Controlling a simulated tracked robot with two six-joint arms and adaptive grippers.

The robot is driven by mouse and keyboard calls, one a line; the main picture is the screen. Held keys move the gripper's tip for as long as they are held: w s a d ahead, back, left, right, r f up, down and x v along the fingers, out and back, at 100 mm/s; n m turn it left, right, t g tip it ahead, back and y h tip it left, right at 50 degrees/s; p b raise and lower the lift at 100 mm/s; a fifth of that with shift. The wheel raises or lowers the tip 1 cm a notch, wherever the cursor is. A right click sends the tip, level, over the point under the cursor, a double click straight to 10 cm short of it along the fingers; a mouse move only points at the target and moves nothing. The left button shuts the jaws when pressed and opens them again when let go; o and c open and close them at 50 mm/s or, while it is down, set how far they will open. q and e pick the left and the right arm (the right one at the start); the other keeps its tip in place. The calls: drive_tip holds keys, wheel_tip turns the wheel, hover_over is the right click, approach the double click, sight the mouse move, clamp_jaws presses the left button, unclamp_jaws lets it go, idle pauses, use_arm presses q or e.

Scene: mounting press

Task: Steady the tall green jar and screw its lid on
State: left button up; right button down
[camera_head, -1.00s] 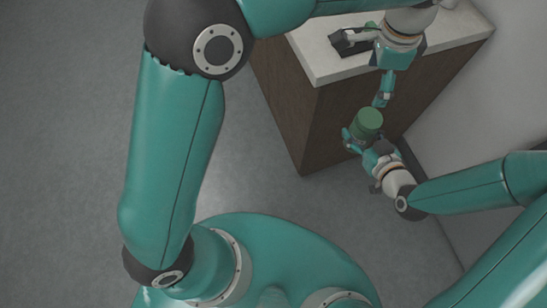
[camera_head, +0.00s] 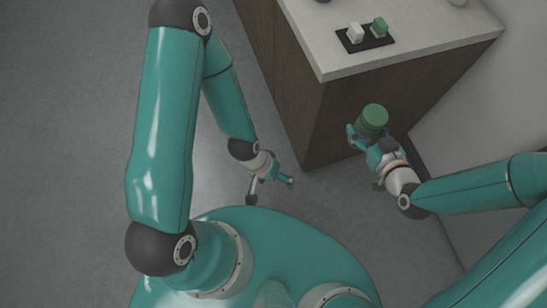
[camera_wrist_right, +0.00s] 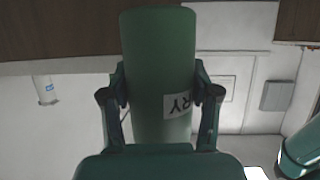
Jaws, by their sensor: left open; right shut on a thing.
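The tall green jar (camera_head: 371,130) is held out in front of the counter's side, below the counter top. My right gripper (camera_head: 366,138) is shut around it. In the right wrist view the jar (camera_wrist_right: 158,70) stands between the two fingers, with a white label showing letters. In the head view a round green top like a lid (camera_head: 375,113) sits on the jar, with a faint rim line below it. I cannot tell how tight it is. My left gripper (camera_head: 290,181) is open and empty, well to the left of the jar, over the floor.
The pale counter top (camera_head: 420,45) has a dark wooden body. On it lies a black tray (camera_head: 366,41) with a white block (camera_head: 355,33) and a green block (camera_head: 380,27). A white wall stands at the right. The floor at the left is clear.

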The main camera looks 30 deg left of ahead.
use_arm(q)
drive_tip(key=shift+s+a+f+n, duration=0.15)
drive_tip(key=shift+s+n, duration=0.15)
drive_tip(key=shift+s, duration=0.15)
use_arm(e)
drive_tip(key=shift+w+r, duration=0.1)
drive_tip(key=shift+r, duration=0.05)
